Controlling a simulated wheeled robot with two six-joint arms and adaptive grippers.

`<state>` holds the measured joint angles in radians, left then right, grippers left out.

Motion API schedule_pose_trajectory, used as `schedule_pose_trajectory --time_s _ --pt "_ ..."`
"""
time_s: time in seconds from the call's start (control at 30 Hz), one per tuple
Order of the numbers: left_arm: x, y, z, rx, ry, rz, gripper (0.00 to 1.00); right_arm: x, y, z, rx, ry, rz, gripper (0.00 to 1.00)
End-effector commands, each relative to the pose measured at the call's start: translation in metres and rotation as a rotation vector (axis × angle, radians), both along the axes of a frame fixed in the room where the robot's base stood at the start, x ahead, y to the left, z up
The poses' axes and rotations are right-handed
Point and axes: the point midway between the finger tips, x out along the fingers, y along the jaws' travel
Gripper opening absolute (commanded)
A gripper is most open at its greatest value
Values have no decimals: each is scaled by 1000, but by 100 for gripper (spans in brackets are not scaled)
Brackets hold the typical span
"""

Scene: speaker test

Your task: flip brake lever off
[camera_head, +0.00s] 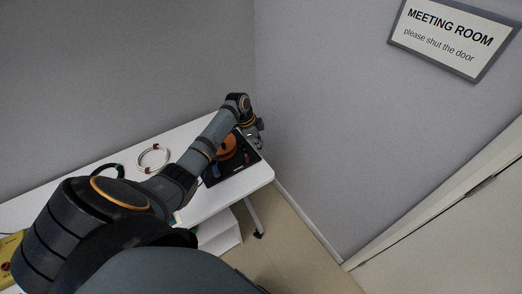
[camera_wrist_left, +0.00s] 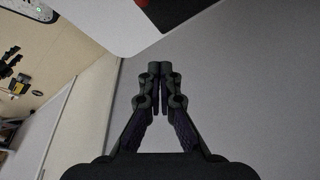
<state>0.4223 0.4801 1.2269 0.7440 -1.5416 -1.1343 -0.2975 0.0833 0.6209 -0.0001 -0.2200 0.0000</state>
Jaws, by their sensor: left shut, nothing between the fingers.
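A black board (camera_head: 246,160) lies near the right end of the white table. An orange round part (camera_head: 226,147) stands on it, with a small blue piece (camera_head: 214,170) beside it. I cannot make out a brake lever; my left arm covers part of the board. My left gripper (camera_head: 258,131) is past the far right side of the board, close to the grey wall. In the left wrist view its fingers (camera_wrist_left: 166,70) are together with nothing between them. Only a dark and red edge of the board shows at the top there. My right gripper is not in view.
The white table (camera_head: 215,203) ends at a rounded corner near the board. A pale ring with dark red parts (camera_head: 153,158) and a black curved object (camera_head: 108,171) lie on it to the left. A grey wall (camera_head: 330,130) stands close behind my gripper. The floor (camera_head: 290,250) is clear.

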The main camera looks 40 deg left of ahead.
Motion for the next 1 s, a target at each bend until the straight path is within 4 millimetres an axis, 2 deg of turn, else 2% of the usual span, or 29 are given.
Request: schedule_pose_trajectory --time_s 0.1,0.33,0.67,1.0 --pt "-3 9 23 4 -3 -1 0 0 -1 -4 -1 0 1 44" --pt "-8 16 50 1 1 0 0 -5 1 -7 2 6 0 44" --pt "-8 17 53 0 2 1 0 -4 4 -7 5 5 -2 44" --pt "-11 13 49 4 7 3 0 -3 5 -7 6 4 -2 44"
